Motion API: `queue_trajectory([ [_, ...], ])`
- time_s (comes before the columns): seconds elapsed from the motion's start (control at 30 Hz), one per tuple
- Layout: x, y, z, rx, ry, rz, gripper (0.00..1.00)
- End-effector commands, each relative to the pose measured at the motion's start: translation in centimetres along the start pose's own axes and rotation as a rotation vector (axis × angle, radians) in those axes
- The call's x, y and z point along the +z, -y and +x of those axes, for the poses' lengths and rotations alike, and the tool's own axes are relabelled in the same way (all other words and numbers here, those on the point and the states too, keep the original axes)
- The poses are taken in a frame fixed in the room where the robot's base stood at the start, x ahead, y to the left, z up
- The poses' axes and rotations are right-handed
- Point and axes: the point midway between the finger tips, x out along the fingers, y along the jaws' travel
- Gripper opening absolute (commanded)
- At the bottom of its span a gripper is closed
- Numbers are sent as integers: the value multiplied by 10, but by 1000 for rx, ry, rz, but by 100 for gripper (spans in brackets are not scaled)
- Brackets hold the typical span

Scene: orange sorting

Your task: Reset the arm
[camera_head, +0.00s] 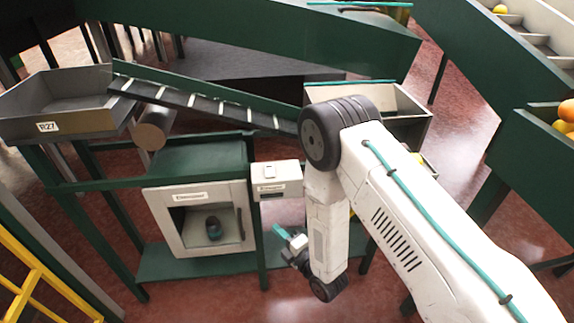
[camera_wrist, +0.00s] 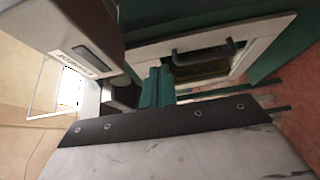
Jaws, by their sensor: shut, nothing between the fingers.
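My white arm (camera_head: 420,215) reaches in from the lower right of the head view and bends down at a dark round joint. My gripper (camera_head: 280,232) shows small at the arm's lower end, to the right of the white-framed cabinet. In the wrist view the teal fingers of my gripper (camera_wrist: 157,86) are together in the middle of the picture, with nothing seen between them. The fingers appear in front of the cabinet, which also shows in the wrist view (camera_wrist: 270,40); I cannot tell the exact gap.
The white-framed cabinet (camera_head: 165,222) has an opening with a dark rounded object (camera_head: 213,228) inside. A small labelled box (camera_head: 277,177) is beside it. A grey tray (camera_head: 85,122), a sloping conveyor (camera_head: 190,98) and green machinery surround the arm. Oranges (camera_head: 566,110) lie at the right.

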Motion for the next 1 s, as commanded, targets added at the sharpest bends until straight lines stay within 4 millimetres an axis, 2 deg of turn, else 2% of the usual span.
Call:
queue_trajectory([
  [0.17, -1, 4, 0, -17, -2, 42, 0],
  [0.27, -2, 29, -2, -142, 5, 139, 0],
  [0.4, -3, 86, -29, -462, 77, 335, 0],
  [0.47, 1, 96, -38, -589, 134, 419, 0],
  [0.53, 9, 96, -49, -717, 218, 512, 0],
  [0.67, 31, 73, -72, -910, 417, 679, 0],
  [0.87, 64, 3, -118, -1091, 760, 910, 0],
  [1.0, 79, -55, -156, -1153, 986, 1047, 0],
])
